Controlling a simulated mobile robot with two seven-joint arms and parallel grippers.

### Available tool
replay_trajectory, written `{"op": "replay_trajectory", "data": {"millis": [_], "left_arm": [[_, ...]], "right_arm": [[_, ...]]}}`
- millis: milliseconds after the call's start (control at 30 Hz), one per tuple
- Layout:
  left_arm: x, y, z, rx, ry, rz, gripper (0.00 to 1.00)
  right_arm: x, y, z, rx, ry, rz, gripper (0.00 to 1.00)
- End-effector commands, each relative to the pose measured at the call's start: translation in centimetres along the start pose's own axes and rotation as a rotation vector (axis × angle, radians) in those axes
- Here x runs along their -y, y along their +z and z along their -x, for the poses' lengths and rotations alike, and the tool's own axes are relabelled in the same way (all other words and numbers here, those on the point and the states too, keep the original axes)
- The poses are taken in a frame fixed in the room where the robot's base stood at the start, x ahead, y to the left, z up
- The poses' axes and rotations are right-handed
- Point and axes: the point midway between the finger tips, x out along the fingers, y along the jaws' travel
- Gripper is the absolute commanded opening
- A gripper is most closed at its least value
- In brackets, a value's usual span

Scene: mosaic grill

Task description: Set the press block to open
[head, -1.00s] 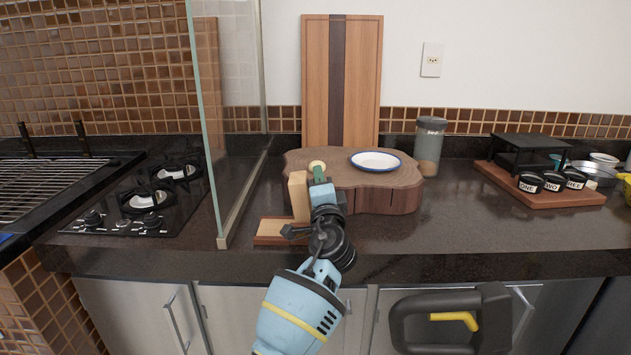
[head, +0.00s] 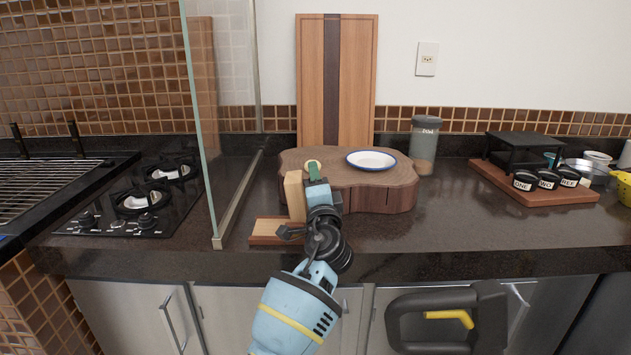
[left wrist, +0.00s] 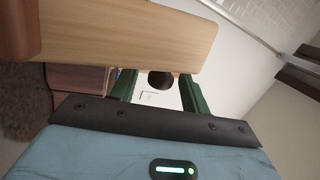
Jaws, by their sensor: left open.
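The press block stands at the front left of the counter, with a pale upright wooden piece (head: 294,197) on a low wooden base (head: 264,229). In the left wrist view, the pale wood (left wrist: 130,35) crosses the top, and a dark round end (left wrist: 160,80) shows between the open fingers (left wrist: 158,92). I cannot tell whether they touch it. My arm hides part of the base. My right gripper is not seen.
A round wooden slab (head: 390,199) with a white plate (head: 372,153) lies right behind my gripper. A glass panel (head: 215,130) stands to the left, beside the hob (head: 125,211). A grey jar (head: 425,140) is farther right. The right counter front is clear.

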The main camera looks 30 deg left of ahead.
Motion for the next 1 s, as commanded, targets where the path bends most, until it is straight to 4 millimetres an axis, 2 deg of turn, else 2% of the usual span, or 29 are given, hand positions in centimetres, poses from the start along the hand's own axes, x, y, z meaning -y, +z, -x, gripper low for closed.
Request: {"op": "replay_trajectory", "data": {"millis": [300, 500, 1000], "left_arm": [[-0.2, 0.0, 4.7, -0.002, 0.002, 0.001, 0.46], [-0.1, 0.0, 6.9, 0.0, 0.002, 0.0, 0.46], [0.0, 0.0, 7.4, 0.0, 0.0, 0.0, 0.46]], "right_arm": [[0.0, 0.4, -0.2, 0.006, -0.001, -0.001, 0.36], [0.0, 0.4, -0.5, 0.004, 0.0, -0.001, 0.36], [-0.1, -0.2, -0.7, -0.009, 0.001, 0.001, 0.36]]}}
